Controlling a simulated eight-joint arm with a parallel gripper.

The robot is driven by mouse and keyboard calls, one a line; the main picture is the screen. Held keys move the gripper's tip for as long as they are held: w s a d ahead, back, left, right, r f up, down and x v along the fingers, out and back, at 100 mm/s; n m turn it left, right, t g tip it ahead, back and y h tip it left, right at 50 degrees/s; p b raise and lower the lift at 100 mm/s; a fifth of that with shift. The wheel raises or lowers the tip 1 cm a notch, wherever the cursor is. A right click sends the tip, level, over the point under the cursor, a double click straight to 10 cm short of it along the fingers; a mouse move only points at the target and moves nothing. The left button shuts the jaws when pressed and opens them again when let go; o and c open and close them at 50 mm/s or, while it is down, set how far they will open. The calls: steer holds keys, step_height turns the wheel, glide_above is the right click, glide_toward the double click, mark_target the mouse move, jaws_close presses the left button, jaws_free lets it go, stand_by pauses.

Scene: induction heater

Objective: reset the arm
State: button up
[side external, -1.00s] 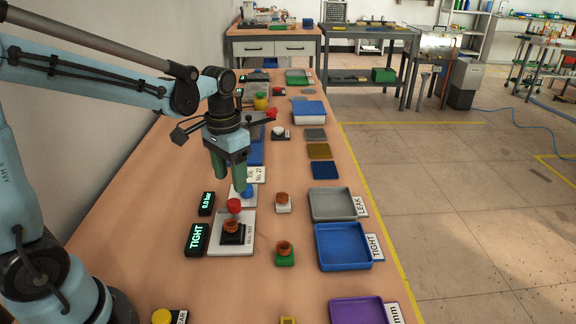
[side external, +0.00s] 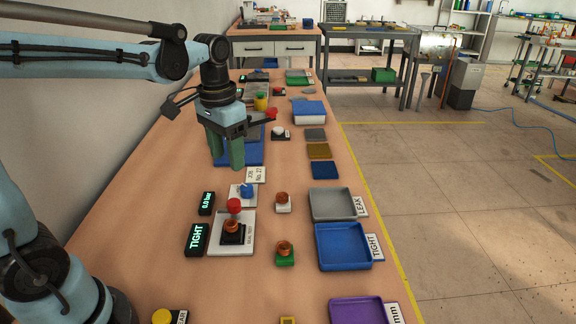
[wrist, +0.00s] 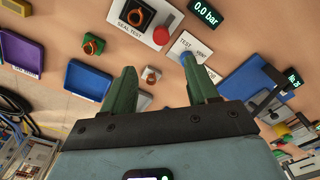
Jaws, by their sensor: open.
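My gripper (side external: 226,152) has two green fingers and hangs above the workbench, over the blue mat and behind the seal test station. It is open and empty, with a clear gap between the fingers. In the wrist view my gripper (wrist: 160,92) also shows spread fingers with nothing gripped. The seal test station (side external: 218,246) is a white plate holding a copper-coloured part (side external: 232,226) on a black seat, with a red knob (side external: 234,205) behind it. Its display (side external: 197,239) reads TIGHT.
A smaller plate with a blue knob (side external: 246,190) stands below my gripper. Copper-coloured parts sit on a white block (side external: 283,208) and a green block (side external: 285,261). The grey LEAK tray (side external: 333,218), blue TIGHT tray (side external: 343,264) and purple tray (side external: 358,312) line the right edge.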

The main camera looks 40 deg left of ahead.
steer(key=s+d+f+t, duration=0.2)
steer(key=s+d+t, duration=0.2)
steer(key=s+t, duration=0.2)
steer(key=shift+d+f+t, duration=0.15)
steer(key=shift+d+t, duration=0.15)
steer(key=shift+t, duration=0.1)
steer(key=shift+o, duration=0.4)
